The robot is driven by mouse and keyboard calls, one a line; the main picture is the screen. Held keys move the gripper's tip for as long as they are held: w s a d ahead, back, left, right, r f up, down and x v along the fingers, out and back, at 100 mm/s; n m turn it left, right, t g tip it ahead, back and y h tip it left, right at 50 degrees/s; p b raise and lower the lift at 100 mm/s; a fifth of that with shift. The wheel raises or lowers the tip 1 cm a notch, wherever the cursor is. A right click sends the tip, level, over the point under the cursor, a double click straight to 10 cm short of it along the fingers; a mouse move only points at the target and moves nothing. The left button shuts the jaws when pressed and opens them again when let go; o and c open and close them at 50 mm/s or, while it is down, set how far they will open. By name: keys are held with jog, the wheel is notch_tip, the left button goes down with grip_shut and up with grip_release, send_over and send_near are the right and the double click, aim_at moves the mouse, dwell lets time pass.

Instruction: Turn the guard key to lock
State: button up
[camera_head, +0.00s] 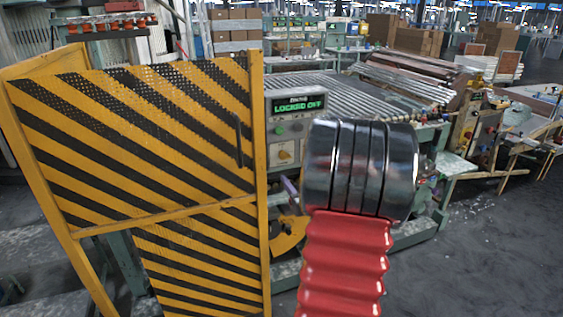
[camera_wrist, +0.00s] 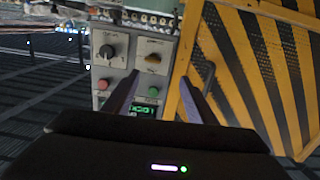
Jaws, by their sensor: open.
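The control panel (camera_head: 287,131) stands just right of the striped guard gate (camera_head: 150,140). Its display (camera_head: 299,105) reads "LOCKED OFF" in green. A yellow knob-like key (camera_head: 284,155) is low on the panel; it also shows in the wrist view (camera_wrist: 153,58), beside a black knob (camera_wrist: 107,51). My gripper (camera_wrist: 160,75) is open and empty, its two fingers pointing at the panel, with the yellow key slightly beyond and between their tips. It appears apart from the key. In the head view my black-and-red arm hides most of the gripper.
A red button (camera_wrist: 103,84) and a green button (camera_wrist: 153,91) sit near the fingers on the panel. The gate's yellow frame (camera_wrist: 185,60) is close to the right finger. A roller conveyor (camera_head: 330,92) extends behind the panel. Open floor (camera_head: 500,240) lies at right.

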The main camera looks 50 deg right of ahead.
aim_at(284, 156)
jog(key=shift+s+d+f, duration=0.25)
jog(key=shift+s+d, duration=0.4)
jog(key=shift+s, duration=0.15)
jog(key=shift+w, duration=0.1)
jog(key=x, duration=1.3)
jog(key=shift+w+d+r, duration=0.15)
jog(key=shift+w+r, duration=0.1)
jog(key=shift+w, duration=0.05)
jog(key=shift+c, duration=0.2)
jog(key=shift+t, duration=0.3)
jog(key=c, duration=1)
